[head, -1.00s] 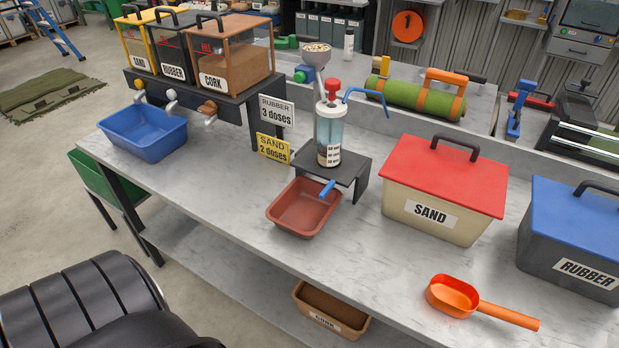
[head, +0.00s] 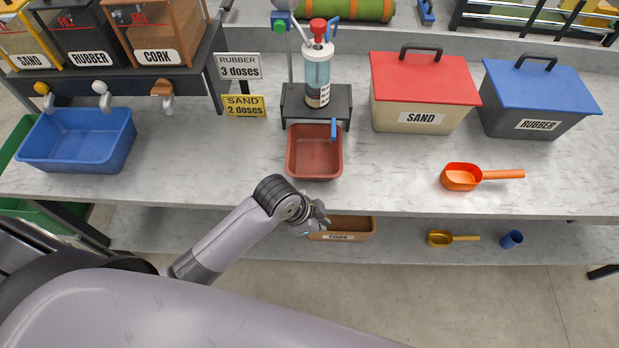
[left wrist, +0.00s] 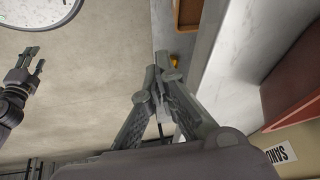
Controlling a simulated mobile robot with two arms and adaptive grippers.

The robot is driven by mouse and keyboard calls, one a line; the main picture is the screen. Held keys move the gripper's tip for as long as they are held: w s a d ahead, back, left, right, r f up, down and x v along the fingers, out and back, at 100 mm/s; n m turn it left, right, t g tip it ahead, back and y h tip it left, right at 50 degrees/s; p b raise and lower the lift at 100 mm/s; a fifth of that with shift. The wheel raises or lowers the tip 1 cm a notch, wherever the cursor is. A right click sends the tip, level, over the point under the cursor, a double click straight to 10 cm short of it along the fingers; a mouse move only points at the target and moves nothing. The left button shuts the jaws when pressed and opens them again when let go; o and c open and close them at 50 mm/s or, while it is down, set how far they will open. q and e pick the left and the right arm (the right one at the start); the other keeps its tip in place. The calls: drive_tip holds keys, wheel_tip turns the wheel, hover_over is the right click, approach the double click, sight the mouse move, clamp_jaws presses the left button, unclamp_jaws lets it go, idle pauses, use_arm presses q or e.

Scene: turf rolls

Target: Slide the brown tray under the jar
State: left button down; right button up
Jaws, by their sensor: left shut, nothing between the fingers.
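The brown tray (head: 314,163), reddish and empty, sits on the worktop directly in front of the dark stand (head: 341,106). A blue spout or lever (head: 333,128) hangs over its back edge. My right gripper (left wrist: 37,58) shows there at the left, fingers apart and empty.
A blue tray (head: 75,142) sits under the dispensers at the left. The sand box (head: 422,95), rubber box (head: 538,98) and orange scoop (head: 462,178) are at the right. A cork bin (head: 343,229) is on the lower shelf. Worktop beside the brown tray is clear.

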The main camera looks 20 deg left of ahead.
use_arm(q)
drive_tip(key=r+m, duration=0.1)
drive_tip(key=w+d+r+m, duration=0.1)
drive_tip(key=m, duration=0.1)
drive_tip(key=w+d+r+m, duration=0.1)
drive_tip(key=shift+d+r, duration=0.2)
drive_tip(key=shift+r, duration=0.2)
drive_tip(key=w+a+r+m+g+y+p, duration=0.1)
drive_tip(key=a+r+m+g+y, duration=0.15)
drive_tip(key=r+m, duration=0.4)
drive_tip(key=a+r+m+g+y+p, duration=0.1)
drive_tip(key=a+r+m, duration=0.25)
drive_tip(key=m, duration=0.65)
drive_tip(key=f, duration=0.3)
drive_tip(key=w+f+p, duration=0.1)
drive_tip(key=f, duration=0.2)
drive_tip(key=w+f+p, duration=0.1)
drive_tip(key=f, duration=0.1)
drive_tip(key=shift+w+a+f, duration=0.2)
drive_tip(key=shift+w+f, duration=0.05)
drive_tip(key=shift+f, duration=0.15)
drive_tip(key=shift+w+a+f+p, duration=0.15)
drive_tip(key=shift+w+p, duration=0.15)
drive_tip(key=shift+w, duration=0.4)
use_arm(e)
drive_tip(key=shift+d+r, duration=0.2)
drive_tip(key=shift+r, duration=1)
drive_tip(key=shift+d+r, duration=0.2)
drive_tip(key=shift+r, duration=0.95)
